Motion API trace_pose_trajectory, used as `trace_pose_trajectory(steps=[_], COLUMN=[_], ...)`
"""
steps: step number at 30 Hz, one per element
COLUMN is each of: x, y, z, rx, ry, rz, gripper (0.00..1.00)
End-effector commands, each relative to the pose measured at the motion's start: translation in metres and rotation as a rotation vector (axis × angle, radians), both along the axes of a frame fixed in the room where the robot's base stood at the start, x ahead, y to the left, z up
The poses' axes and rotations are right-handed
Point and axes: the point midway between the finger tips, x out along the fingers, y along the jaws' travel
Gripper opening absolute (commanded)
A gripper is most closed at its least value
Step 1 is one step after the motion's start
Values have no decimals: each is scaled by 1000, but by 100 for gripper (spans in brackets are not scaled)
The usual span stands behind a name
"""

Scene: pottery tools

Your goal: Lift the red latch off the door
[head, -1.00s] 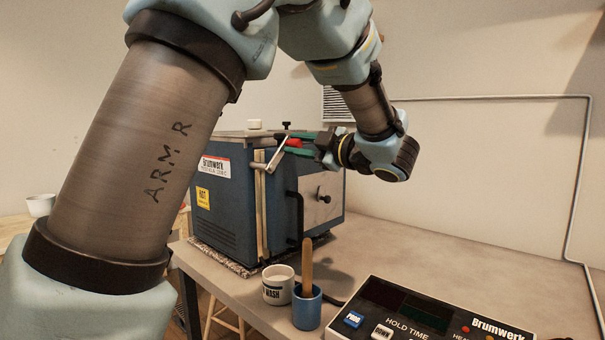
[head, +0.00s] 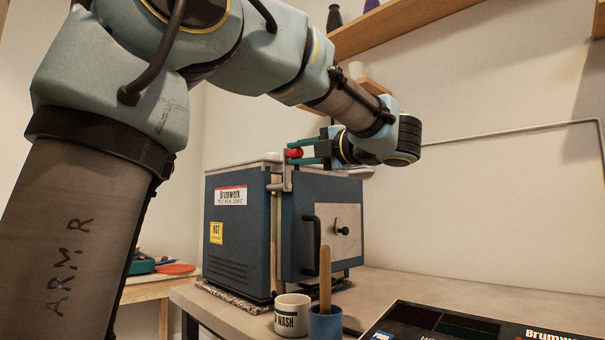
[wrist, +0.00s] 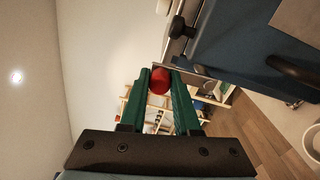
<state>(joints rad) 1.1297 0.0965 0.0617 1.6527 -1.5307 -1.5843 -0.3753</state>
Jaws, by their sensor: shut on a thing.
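The red latch grip (head: 293,153) is at the top front edge of the blue kiln, level with its top. Its grey metal bar (head: 287,176) hangs below the grip, near upright, by the seam beside the door (head: 294,235). The door has a black handle and looks closed. My gripper (head: 297,152) reaches in from the right with its green fingers shut on the red grip. In the wrist view, the red grip (wrist: 160,80) sits between the two green fingertips. Whether the bar still touches the door's edge is unclear.
A white cup (head: 291,318) and a blue cup (head: 325,325) with a wooden tool stand before the kiln. A control panel (head: 450,325) lies at the front right. The table right of the kiln is clear. A wall shelf (head: 390,30) is above.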

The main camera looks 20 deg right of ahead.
Motion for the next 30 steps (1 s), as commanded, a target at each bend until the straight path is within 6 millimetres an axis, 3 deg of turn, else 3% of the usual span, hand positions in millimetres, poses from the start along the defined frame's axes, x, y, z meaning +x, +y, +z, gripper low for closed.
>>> trace_pose_trajectory(steps=[20,21,28,30], x=[-3,-3,-2,-2], y=[4,4,4,4], z=[2,2,1,1], rx=[-57,-57,-57,-56], ry=[-35,-35,-32,-32], rz=[-1,-1,0,0], gripper=[0,32,58,59])
